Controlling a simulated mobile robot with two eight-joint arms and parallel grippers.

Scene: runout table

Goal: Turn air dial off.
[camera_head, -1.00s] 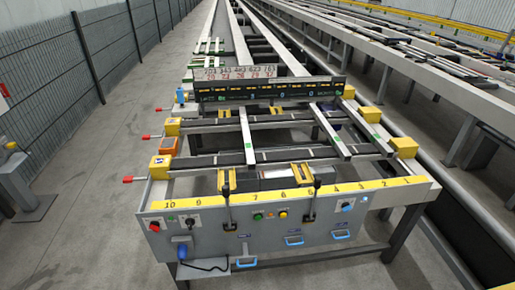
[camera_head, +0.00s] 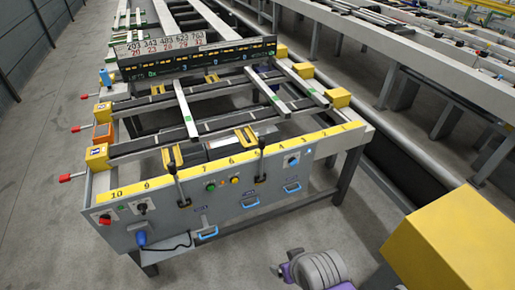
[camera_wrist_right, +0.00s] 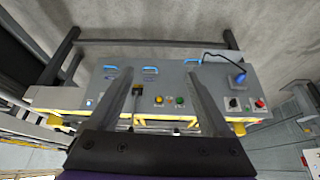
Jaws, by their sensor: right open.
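The grey control panel (camera_head: 230,200) runs along the table's front. A blue dial on a white plate (camera_head: 292,161) sits near its right end. A black dial (camera_head: 141,207) sits near its left end, beside a red button (camera_head: 105,219). The labels are too small to read, so I cannot tell which is the air dial. The right wrist view shows the panel upside down, with the blue dial (camera_wrist_right: 89,103) left and the black dial (camera_wrist_right: 232,103) right. My right gripper (camera_wrist_right: 160,73) is open and empty, facing the panel at a distance. My left gripper is out of view.
Green (camera_head: 210,187) and yellow (camera_head: 235,180) buttons, two black upright levers and blue handles (camera_head: 250,203) stand on the panel's front. A blue plug (camera_head: 141,239) with a cable hangs at left. A large yellow block (camera_head: 452,245) fills the lower right. The floor at lower left is clear.

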